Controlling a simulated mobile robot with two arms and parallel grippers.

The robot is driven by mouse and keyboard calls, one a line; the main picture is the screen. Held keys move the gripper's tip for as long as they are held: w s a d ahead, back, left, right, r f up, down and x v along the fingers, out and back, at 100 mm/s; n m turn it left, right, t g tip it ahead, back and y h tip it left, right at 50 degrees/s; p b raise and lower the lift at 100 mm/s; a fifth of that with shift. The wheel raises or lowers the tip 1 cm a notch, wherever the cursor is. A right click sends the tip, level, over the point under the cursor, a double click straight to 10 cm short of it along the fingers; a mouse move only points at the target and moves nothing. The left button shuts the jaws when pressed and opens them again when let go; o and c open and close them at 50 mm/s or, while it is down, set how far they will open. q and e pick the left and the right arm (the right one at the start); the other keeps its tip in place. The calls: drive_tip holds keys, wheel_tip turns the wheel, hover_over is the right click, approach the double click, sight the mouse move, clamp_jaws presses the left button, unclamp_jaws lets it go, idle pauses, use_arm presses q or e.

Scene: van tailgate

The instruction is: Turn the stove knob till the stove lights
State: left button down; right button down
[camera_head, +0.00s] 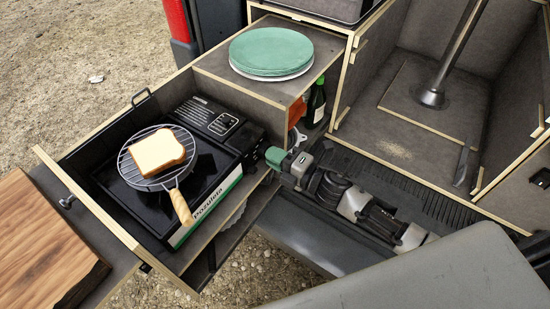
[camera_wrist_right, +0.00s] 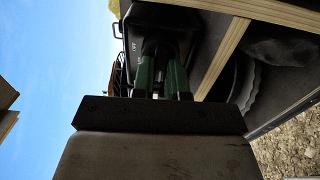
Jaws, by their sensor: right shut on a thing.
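The black camping stove (camera_head: 205,155) sits in the pulled-out drawer, with a green and white label on its front side. My right gripper (camera_head: 276,158) reaches to the stove's right end. In the right wrist view, its green fingers (camera_wrist_right: 162,78) are closed around the dark stove knob (camera_wrist_right: 156,49), next to an "OFF" mark on the black panel. The knob is mostly hidden in the head view. A round wire grill (camera_head: 130,167) with a wooden handle lies on the burner, carrying a slice of bread (camera_head: 157,152). No flame shows; the grill and bread hide the burner. My left gripper is out of view.
Green plates (camera_head: 271,50) are stacked on the cabinet top behind the stove. A dark bottle (camera_head: 315,104) stands in the compartment below. A wooden board (camera_head: 48,240) lies at the left. The drawer's wooden edge (camera_head: 110,222) runs close around the stove.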

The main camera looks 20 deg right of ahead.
drive_tip(key=n, duration=0.2)
drive_tip(key=n+b, duration=0.1)
drive_tip(key=n, duration=0.1)
drive_tip(key=n+b, duration=0.1)
drive_tip(key=shift+f+n, duration=0.3)
drive_tip(key=shift+n, duration=0.1)
idle(0.4)
drive_tip(key=c, duration=1.1)
unclamp_jaws()
drive_tip(key=shift+c, duration=0.2)
drive_tip(key=shift+s+d, duration=0.1)
drive_tip(key=shift+d, duration=0.05)
drive_tip(key=b+v, duration=0.2)
drive_tip(key=v, duration=0.8)
drive_tip(key=shift+s+d, duration=0.2)
drive_tip(key=shift+s, duration=0.05)
